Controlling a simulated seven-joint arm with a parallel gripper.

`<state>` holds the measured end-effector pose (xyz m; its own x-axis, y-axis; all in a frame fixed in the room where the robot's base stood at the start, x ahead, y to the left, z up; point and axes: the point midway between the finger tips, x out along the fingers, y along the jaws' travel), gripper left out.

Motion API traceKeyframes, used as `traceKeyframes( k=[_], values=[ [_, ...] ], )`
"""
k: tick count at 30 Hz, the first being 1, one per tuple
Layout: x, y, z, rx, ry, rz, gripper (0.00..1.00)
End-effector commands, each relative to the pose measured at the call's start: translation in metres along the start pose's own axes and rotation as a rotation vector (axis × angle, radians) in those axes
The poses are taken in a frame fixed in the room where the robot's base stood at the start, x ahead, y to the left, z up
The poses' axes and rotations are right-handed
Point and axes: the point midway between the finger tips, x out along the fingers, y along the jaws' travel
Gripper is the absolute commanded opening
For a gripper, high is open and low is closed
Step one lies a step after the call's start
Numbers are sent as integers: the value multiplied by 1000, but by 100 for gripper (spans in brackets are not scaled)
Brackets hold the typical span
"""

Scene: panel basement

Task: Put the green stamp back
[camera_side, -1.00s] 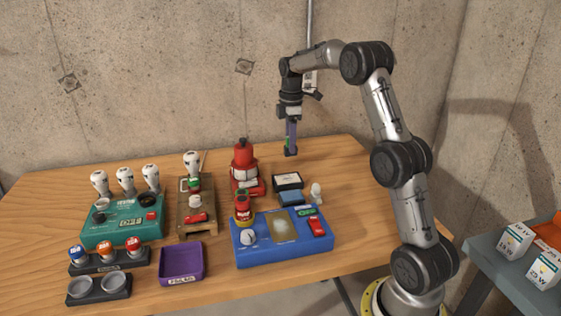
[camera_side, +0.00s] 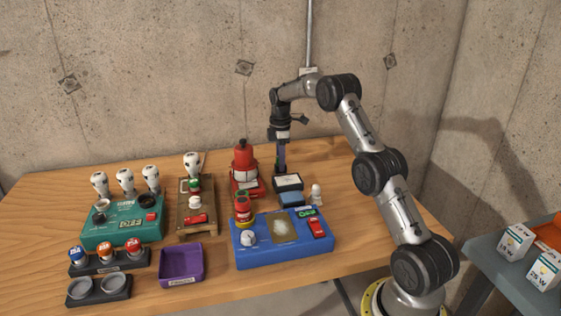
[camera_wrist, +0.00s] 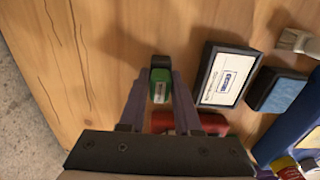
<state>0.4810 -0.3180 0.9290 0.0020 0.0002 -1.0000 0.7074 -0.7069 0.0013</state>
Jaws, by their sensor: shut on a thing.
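The green stamp (camera_wrist: 159,86) is between the purple fingers of my gripper (camera_wrist: 158,92) in the wrist view, with a black part at its far end. My gripper is shut on it. In the side view, my gripper (camera_side: 281,167) points down low over the back of the table, just behind the black-framed pad (camera_side: 288,182) and right of the red bottle-shaped object (camera_side: 245,163). The stamp is mostly hidden there. I cannot tell whether it touches the table.
A blue pad (camera_side: 292,199) and small white-handled brush (camera_side: 316,193) lie in front. A blue tray station (camera_side: 270,254), purple bin (camera_side: 181,265), wooden stand (camera_side: 190,226) and teal box (camera_side: 113,230) fill the table's front and left. Bare wood (camera_wrist: 105,60) surrounds the stamp's far side.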

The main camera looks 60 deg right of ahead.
Motion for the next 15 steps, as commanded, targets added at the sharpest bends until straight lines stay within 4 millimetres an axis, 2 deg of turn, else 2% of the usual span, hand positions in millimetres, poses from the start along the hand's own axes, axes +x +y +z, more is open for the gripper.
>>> traceKeyframes(
  k=[8, 9, 13, 15],
  values=[
    [3, 0, 0, 0, 0, -1, 0],
    [3, 0, 0, 0, 0, -1, 37],
    [3, 0, 0, 0, 0, -1, 60],
    [3, 0, 0, 0, 0, -1, 62]
  ],
)
